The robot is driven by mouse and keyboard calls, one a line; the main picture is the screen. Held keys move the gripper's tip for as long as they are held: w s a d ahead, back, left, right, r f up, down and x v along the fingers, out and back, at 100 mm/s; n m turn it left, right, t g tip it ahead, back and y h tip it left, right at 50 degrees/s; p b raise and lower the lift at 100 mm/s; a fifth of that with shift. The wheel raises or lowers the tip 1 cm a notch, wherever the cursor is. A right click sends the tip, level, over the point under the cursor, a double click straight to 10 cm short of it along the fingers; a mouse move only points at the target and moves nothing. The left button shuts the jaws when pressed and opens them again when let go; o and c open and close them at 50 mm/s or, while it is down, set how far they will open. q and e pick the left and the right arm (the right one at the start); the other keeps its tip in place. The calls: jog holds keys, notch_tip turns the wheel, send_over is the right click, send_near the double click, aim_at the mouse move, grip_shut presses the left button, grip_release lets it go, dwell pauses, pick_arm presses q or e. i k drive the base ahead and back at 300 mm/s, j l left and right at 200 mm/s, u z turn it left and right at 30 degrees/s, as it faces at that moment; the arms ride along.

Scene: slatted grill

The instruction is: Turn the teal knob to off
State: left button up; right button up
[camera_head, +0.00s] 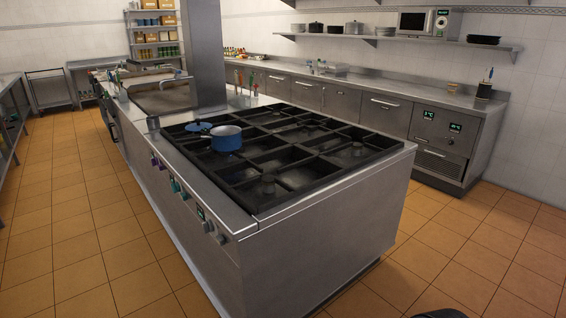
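The teal knob (175,186) is on the steel front panel of the stove (330,235), on the side that faces left. It is small in the picture, and I cannot tell which way it points. Purple knobs (160,164) sit farther back along the same panel. Neither of my grippers is in view.
A blue pot (227,140) and a blue lid (199,127) rest on the black grates (292,176). Open orange tiled floor (85,235) lies left of the stove. A steel counter (385,85) runs along the back wall. A dark rounded shape shows at the bottom right edge.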

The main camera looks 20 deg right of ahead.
aim_at(175, 187)
jog(key=i+j+u, duration=0.25)
jog(key=i, duration=0.65)
jog(key=i+l+u, duration=0.2)
jog(key=i, duration=0.7)
jog(key=i+l+u, duration=0.1)
jog(key=i+u, duration=0.15)
jog(key=i, duration=0.7)
